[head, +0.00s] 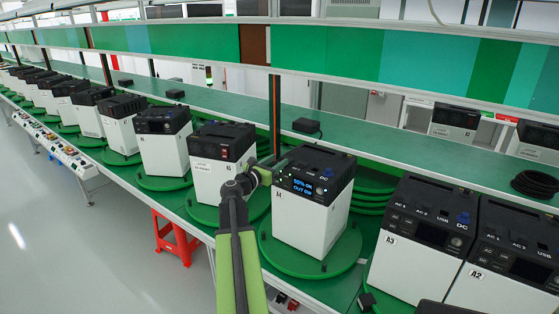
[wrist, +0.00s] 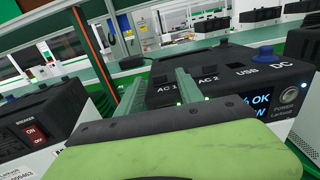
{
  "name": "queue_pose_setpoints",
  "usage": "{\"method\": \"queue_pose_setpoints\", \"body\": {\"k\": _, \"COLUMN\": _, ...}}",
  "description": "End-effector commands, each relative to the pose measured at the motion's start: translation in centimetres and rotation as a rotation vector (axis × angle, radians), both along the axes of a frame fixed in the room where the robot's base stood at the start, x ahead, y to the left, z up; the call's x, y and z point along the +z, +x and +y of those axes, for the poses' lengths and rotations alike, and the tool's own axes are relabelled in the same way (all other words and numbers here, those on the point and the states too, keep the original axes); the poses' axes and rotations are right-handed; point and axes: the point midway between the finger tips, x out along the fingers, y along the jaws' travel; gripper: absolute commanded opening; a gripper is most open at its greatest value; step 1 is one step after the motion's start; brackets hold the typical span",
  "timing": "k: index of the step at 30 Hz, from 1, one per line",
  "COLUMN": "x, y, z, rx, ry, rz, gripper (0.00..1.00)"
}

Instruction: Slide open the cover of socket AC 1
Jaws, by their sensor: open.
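The power unit (head: 312,215), with a white body and black top panel, stands on a green turntable (head: 330,262). Its lit display (head: 302,187) faces me. My gripper (head: 272,168) is at the panel's left edge, open and empty. In the wrist view, the green fingers of my gripper (wrist: 160,78) stand apart at the panel's left end. The AC 1 socket cover (wrist: 161,78) is dark and lies between the fingertips in the picture; I cannot tell whether they touch it. The AC 2 cover (wrist: 208,69) is to its right, past the right finger. Whether the covers are open is unclear.
A neighbouring unit (head: 219,165) with a BREAKER switch (wrist: 31,133) stands close on the left. Units A3 (head: 405,255) and A2 (head: 495,275) stand on the right. A black adapter (head: 306,126) lies on the green shelf behind. A red stool (head: 174,235) is below.

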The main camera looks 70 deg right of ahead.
Motion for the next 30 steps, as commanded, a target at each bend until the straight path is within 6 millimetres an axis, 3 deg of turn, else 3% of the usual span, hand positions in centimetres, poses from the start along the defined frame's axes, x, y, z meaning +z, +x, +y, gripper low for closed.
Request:
{"method": "queue_pose_setpoints", "body": {"k": 4, "x": 0.0, "y": -0.4, "z": -1.6, "rx": 0.0, "ry": 0.0, "rz": 0.0, "gripper": 0.44}}
{"method": "queue_pose_setpoints", "body": {"k": 14, "x": 0.0, "y": -0.5, "z": -1.9, "rx": 0.0, "ry": 0.0, "rz": 0.0, "gripper": 0.42}}
{"method": "queue_pose_setpoints", "body": {"k": 24, "x": 0.0, "y": -0.5, "z": -1.9, "rx": -0.001, "ry": 0.0, "rz": 0.0, "gripper": 0.0}}
{"method": "queue_pose_setpoints", "body": {"k": 30, "x": 0.0, "y": -0.6, "z": -1.9, "rx": -0.002, "ry": 0.001, "rz": -0.001, "gripper": 0.0}}
